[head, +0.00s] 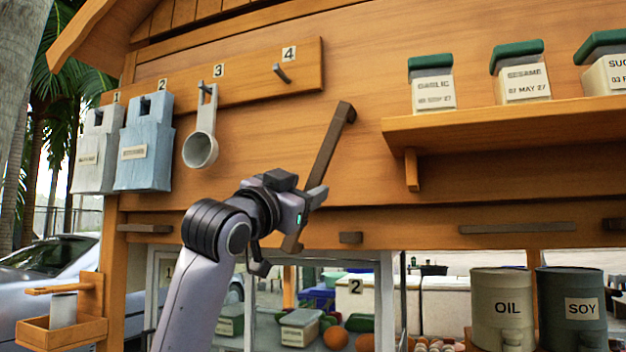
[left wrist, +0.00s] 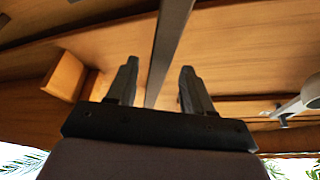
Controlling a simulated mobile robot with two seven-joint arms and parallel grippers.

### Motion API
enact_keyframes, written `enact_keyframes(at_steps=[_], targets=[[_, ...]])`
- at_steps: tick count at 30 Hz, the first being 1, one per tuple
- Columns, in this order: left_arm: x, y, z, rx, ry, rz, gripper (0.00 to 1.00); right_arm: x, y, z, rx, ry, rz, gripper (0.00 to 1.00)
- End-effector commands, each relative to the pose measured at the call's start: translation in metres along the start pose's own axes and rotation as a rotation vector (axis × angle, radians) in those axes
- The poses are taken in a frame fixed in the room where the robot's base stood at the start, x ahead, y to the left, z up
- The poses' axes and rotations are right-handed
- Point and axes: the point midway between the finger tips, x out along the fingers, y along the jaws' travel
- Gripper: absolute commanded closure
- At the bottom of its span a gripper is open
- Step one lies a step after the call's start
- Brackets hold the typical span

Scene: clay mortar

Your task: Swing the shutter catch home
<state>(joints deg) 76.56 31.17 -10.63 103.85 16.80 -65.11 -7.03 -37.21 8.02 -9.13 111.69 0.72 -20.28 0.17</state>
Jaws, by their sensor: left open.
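The shutter catch (head: 328,148) is a long dark bar on the orange wooden wall. It stands steeply tilted, its upper end leaning right and its lower end near the wall's bottom edge. A small dark block (head: 350,238) sits to the right of its lower end. My left gripper (head: 311,197) is at the lower half of the bar. In the left wrist view, the open fingers (left wrist: 157,88) stand on either side of the bar (left wrist: 172,40), with gaps on both sides. Part of the bar is hidden behind the gripper in the head view. My right gripper is not seen.
A rail with numbered pegs (head: 255,82) holds blue-grey holders (head: 145,150) and a scoop (head: 201,150) at upper left. A shelf (head: 500,128) with jars juts out at right. Another dark bar (head: 517,228) lies level at right. Oil (head: 501,300) and soy (head: 571,300) canisters stand below.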

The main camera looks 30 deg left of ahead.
Motion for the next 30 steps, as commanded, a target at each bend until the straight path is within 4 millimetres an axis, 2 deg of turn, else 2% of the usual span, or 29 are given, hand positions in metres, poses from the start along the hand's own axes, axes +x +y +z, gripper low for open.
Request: enact_keyframes(at_steps=[3, 9, 19, 21, 24, 30], targets=[[0.018, -0.001, -0.002, 0.0, -0.003, 0.0, 0.49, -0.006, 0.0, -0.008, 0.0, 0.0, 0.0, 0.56], [0.034, 0.0, -0.001, 0.0, -0.001, 0.001, 0.49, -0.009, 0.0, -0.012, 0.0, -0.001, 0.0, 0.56], [0.037, 0.0, 0.0, 0.001, 0.001, 0.0, 0.49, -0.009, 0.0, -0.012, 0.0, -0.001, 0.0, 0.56], [0.037, 0.0, 0.0, 0.001, 0.001, 0.0, 0.72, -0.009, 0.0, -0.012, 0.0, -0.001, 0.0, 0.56], [0.037, 0.0, 0.0, 0.001, 0.001, 0.0, 1.0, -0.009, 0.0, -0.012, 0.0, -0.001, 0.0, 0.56], [0.034, 0.001, 0.0, -0.004, 0.001, -0.002, 1.0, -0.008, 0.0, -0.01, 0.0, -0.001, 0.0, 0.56]])
